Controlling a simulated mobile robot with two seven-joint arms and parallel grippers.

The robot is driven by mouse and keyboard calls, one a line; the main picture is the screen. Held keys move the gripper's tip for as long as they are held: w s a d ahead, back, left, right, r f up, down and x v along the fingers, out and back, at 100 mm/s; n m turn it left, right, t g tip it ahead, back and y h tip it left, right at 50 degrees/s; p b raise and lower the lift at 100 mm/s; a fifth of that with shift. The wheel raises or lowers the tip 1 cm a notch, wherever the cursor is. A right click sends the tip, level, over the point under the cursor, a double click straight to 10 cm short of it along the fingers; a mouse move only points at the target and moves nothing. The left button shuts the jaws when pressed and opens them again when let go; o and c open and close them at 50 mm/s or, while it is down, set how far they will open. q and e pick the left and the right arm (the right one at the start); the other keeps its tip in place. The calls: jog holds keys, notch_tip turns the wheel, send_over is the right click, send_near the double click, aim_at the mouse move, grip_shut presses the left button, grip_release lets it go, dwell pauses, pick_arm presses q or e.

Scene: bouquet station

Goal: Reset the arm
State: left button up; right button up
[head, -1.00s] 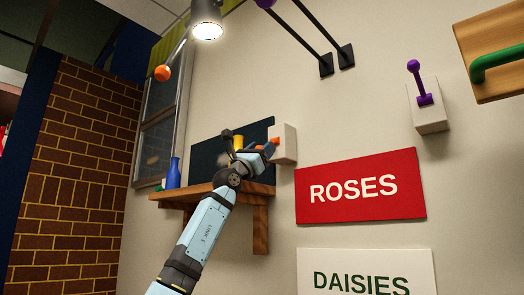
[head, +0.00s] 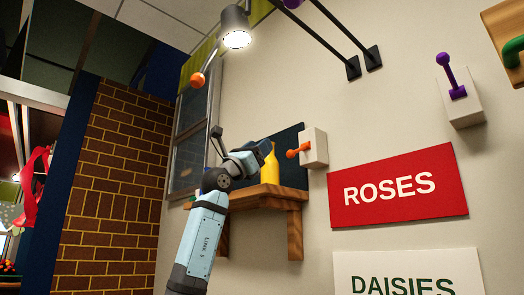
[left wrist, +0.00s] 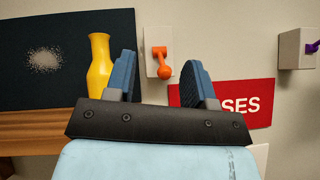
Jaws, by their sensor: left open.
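My left gripper (head: 250,160) is open and empty in front of the wooden shelf. In the left wrist view its two blue fingers (left wrist: 160,80) stand apart with nothing between them. The orange lever (head: 298,150) on its white wall box (head: 316,147) is to the right of the gripper, apart from it in the head view. In the left wrist view the lever (left wrist: 164,66) shows beyond the gap between the fingers, with its knob hanging down. My right gripper is not in view.
A yellow vase (head: 271,165) stands on the wooden shelf (head: 272,193), close behind the gripper in the picture. A dark panel (left wrist: 45,65) is behind it. A red ROSES sign (head: 395,188) and a purple lever (head: 449,78) are on the wall to the right. A lamp (head: 236,28) hangs above.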

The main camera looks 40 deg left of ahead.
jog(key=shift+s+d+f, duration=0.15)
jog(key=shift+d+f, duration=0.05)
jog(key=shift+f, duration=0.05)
